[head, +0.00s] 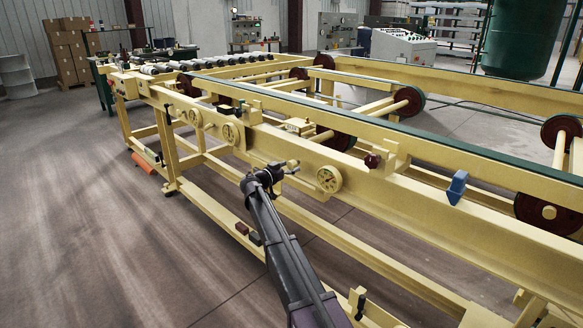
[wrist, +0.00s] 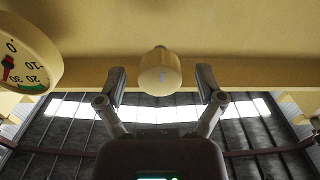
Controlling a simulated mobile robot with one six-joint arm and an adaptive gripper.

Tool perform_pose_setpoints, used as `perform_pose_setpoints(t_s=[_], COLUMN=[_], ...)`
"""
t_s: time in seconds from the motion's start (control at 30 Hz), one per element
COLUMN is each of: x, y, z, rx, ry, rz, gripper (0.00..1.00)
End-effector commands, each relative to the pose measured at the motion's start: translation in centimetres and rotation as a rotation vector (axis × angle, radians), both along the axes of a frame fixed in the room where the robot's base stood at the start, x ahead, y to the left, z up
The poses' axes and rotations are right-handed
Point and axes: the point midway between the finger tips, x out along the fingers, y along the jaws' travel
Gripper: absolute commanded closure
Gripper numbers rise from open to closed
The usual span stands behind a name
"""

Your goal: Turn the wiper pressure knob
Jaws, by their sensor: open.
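A cream, rounded knob (wrist: 160,72) with a small pale mark shows on the yellow frame in the wrist view. My gripper (wrist: 161,84) is open, with one finger on each side of the knob and a visible gap to both. How deep the knob sits between the fingers, I cannot tell. In the head view my gripper (head: 274,174) is at the near side of the yellow machine, at a small knob (head: 292,164) partly hidden by it. A round dial gauge (head: 328,179) is just to the right there; a gauge (wrist: 22,58) shows at upper left in the wrist view.
A dark red knob (head: 373,160) and a blue lever (head: 457,187) stand along the machine's rail to the right. More gauges, including one (head: 230,133), are to the left. A lower yellow beam (head: 225,217) runs below my arm. Open floor (head: 70,220) lies left.

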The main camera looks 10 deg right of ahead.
Motion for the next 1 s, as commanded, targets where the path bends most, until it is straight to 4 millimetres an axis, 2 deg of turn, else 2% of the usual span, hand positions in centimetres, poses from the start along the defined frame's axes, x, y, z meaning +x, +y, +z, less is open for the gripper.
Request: perform_pose_setpoints(t_s=[0.43, 0.47, 0.7, 0.73, 1.0], x=[0.44, 0.44, 0.44, 0.44, 0.46], y=[-0.62, -0.62, -0.61, -0.62, -0.65], z=[0.0, 0.0, 0.0, 0.0, 0.01], rx=[0.0, 0.0, 0.0, 0.0, -0.005], ry=[0.0, 0.0, 0.0, 0.0, 0.006], rz=[0.001, 0.001, 0.0, 0.0, 0.0], gripper=[0.13, 0.16, 0.87, 0.95, 0.95])
